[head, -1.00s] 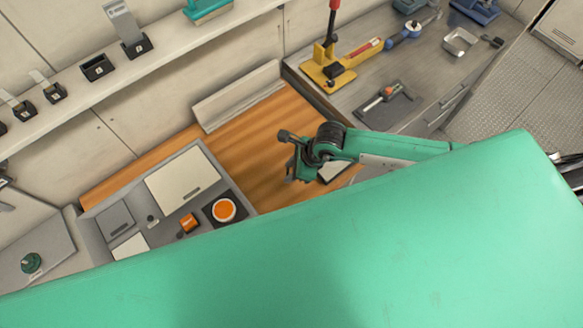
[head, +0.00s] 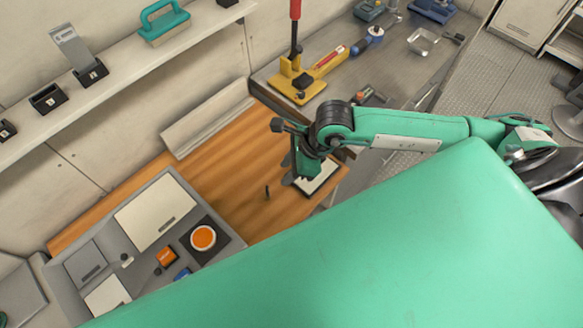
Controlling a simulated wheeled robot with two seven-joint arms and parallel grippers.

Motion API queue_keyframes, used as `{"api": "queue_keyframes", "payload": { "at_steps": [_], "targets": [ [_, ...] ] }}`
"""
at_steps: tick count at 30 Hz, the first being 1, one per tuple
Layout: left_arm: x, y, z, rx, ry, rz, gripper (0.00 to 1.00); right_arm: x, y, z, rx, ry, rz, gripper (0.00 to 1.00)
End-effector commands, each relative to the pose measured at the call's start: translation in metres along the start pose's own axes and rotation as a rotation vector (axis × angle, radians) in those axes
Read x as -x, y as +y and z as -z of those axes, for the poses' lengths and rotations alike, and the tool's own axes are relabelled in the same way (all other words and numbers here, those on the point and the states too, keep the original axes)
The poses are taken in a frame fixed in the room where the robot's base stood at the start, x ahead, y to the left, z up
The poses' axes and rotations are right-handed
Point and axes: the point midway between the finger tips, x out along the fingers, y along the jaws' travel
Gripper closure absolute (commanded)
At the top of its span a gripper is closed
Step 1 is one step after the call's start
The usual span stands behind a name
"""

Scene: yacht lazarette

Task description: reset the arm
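My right gripper (head: 303,178) hangs at the end of my green arm, which comes in from the right. It points down over the wooden worktop (head: 228,160), near a pale flat pad or plate (head: 322,180). Its fingers are mostly hidden behind the wrist, so I cannot tell whether they are open or shut. I see nothing clearly held in it. My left gripper is not in view. A large green part of my own body covers the lower middle and right of the view.
A grey tray (head: 218,252) with pale panels, an orange disc (head: 203,237) and an orange block (head: 167,257) lies at lower left. A small dark peg (head: 267,192) stands on the wood. A yellow red-handled tool (head: 297,80) stands on the grey bench behind. A shelf (head: 135,70) runs along the wall.

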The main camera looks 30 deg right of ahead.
Motion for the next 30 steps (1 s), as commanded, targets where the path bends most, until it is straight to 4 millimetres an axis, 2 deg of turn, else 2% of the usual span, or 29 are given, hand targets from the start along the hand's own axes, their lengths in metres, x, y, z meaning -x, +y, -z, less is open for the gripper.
{"api": "queue_keyframes", "payload": {
  "at_steps": [7, 23, 26, 30],
  "targets": [
    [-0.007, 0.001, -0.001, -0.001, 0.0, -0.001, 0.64, 0.017, 0.0, 0.0, 0.001, 0.0, 0.001, 0.65],
    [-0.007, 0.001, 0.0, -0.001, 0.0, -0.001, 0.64, 0.017, 0.0, -0.001, 0.0, -0.002, -0.001, 0.65],
    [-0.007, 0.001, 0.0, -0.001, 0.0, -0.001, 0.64, 0.015, 0.007, -0.008, -0.012, -0.037, -0.024, 0.65],
    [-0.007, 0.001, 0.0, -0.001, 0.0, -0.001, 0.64, 0.015, 0.034, -0.044, -0.074, -0.204, -0.125, 0.65]
  ]
}}
